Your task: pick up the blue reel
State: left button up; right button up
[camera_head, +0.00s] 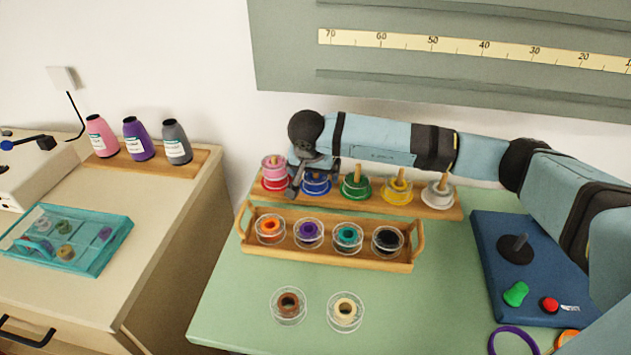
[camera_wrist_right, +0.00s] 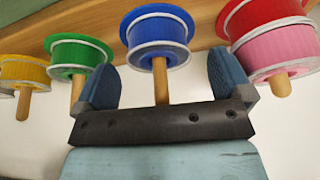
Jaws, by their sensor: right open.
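The blue reel (camera_head: 317,187) sits on a peg of the wooden rack at the back of the green table, between a pink-and-red stack and the green reel. In the right wrist view the blue reel (camera_wrist_right: 159,36) and its peg show straight ahead. My right gripper (camera_head: 314,172) is over the blue reel and partly hides it. In the right wrist view my right gripper (camera_wrist_right: 163,80) is open, with one finger on each side of the peg. The fingertips are close to the reel's near flange; I cannot tell whether they touch it. My left gripper is not in view.
Pink-and-red (camera_head: 275,174), green (camera_head: 355,187), yellow (camera_head: 398,190) and white (camera_head: 438,192) reels share the rack (camera_head: 455,212). A wooden tray (camera_head: 345,259) with several small spools stands in front. Two loose spools lie nearer. A blue board (camera_head: 490,262) is at right.

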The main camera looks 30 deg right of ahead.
jog(key=shift+x, duration=0.85)
jog(key=c, duration=1)
jog(key=shift+d, duration=0.1)
jog(key=shift+r, duration=0.2)
